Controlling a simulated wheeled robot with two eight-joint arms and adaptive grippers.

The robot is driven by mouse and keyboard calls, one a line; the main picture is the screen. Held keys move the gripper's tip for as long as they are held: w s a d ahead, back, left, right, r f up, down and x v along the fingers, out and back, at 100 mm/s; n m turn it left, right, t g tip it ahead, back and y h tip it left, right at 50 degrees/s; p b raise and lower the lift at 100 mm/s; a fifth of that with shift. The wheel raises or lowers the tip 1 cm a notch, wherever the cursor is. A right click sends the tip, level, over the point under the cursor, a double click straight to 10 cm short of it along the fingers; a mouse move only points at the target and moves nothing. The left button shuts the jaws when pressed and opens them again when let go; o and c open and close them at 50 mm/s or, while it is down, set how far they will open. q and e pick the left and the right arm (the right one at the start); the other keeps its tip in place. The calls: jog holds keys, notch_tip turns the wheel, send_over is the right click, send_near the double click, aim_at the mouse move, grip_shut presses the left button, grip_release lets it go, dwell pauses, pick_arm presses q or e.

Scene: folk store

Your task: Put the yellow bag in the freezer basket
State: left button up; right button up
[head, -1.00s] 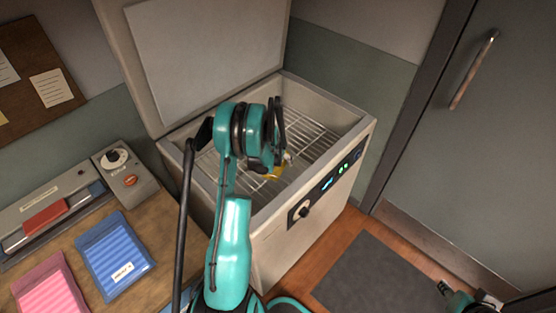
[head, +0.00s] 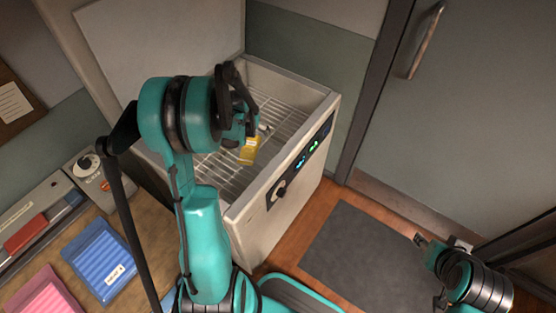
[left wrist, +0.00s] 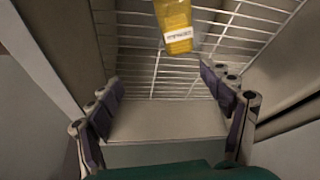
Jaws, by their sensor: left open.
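The yellow bag (head: 249,152), with a white label, is inside the open chest freezer (head: 235,225), over the white wire freezer basket (head: 222,168). In the left wrist view the bag (left wrist: 176,22) shows at the top, against the wires (left wrist: 240,30), beyond my fingertips. I cannot tell for sure whether it touches the wires. My left gripper (head: 245,118) is above the freezer opening, beside the bag; in the left wrist view its fingers (left wrist: 162,85) are spread wide with nothing between them. My right gripper (head: 428,243) is at the lower right, over the floor, its fingers too small to judge.
The freezer lid (head: 150,45) stands raised at the back. A wooden counter at the left holds a blue tray (head: 100,262), a pink tray (head: 45,293) and a sealing device (head: 35,222). A dark mat (head: 360,255) lies on the floor before a grey door (head: 450,120).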

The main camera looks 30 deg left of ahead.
pick_arm(q)
jog(key=s+d+r+m+t, duration=0.1)
jog(key=s+d+r, duration=0.55)
jog(key=d, duration=0.35)
jog(key=s+d+r+m+t, duration=0.1)
jog(key=s+d+r, duration=0.4)
jog(key=d+r, duration=0.45)
jog(key=s+d+f+m+h, duration=0.1)
jog(key=s+d, duration=0.5)
jog(key=s, duration=0.1)
jog(key=shift+s+d+t, duration=0.15)
jog(key=shift+d+t, duration=0.15)
jog(key=shift+d, duration=0.05)
